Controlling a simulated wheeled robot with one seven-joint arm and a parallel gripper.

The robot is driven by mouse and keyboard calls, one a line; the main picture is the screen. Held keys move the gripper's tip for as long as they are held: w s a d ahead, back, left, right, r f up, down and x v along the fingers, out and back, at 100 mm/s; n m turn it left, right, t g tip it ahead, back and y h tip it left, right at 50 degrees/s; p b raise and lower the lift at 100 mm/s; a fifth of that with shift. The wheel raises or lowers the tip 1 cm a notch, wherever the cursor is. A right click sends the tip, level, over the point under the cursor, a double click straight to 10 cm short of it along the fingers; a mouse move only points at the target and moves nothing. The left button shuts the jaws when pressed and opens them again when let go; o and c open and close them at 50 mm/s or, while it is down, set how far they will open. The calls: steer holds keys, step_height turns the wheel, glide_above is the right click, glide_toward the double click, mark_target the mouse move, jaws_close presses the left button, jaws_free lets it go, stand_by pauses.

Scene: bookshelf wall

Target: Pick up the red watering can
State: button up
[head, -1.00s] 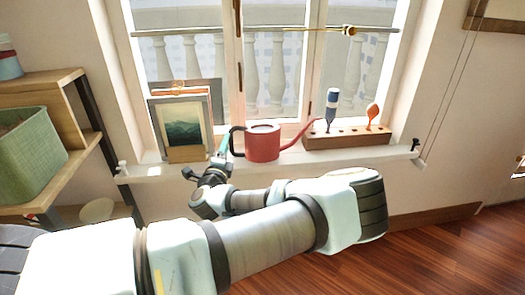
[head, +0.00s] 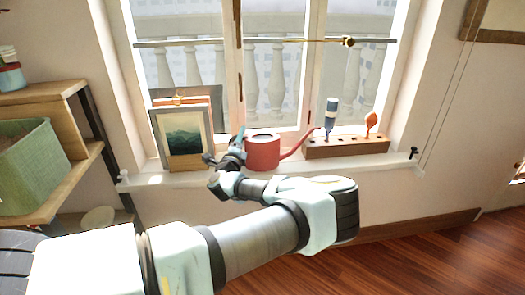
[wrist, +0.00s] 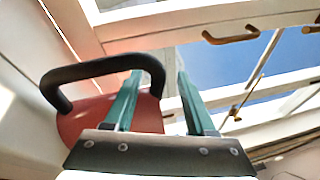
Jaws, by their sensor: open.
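The red watering can (head: 262,152) stands upright on the windowsill. It has a round red body, a thin spout to the right and a black handle on the left. My gripper (head: 238,143) is at the can's handle side in the head view and covers most of the handle. In the wrist view my gripper (wrist: 162,80) has its two teal fingers apart. The black handle (wrist: 100,68) arches by the left finger, and one end of it shows between the fingers. The red body (wrist: 85,118) is partly hidden behind the left finger. I cannot tell whether a finger touches the handle.
A framed picture (head: 183,135) stands left of the can. A wooden block with holes (head: 345,147) holds a blue-handled tool (head: 331,112) and an orange one (head: 371,122) at right. A shelf with a green basket (head: 30,165) is at far left. The window is behind.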

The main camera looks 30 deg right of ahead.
steer(key=shift+w+d, duration=0.15)
jaws_close()
stand_by(0.4)
steer(key=shift+r, duration=0.1)
stand_by(0.9)
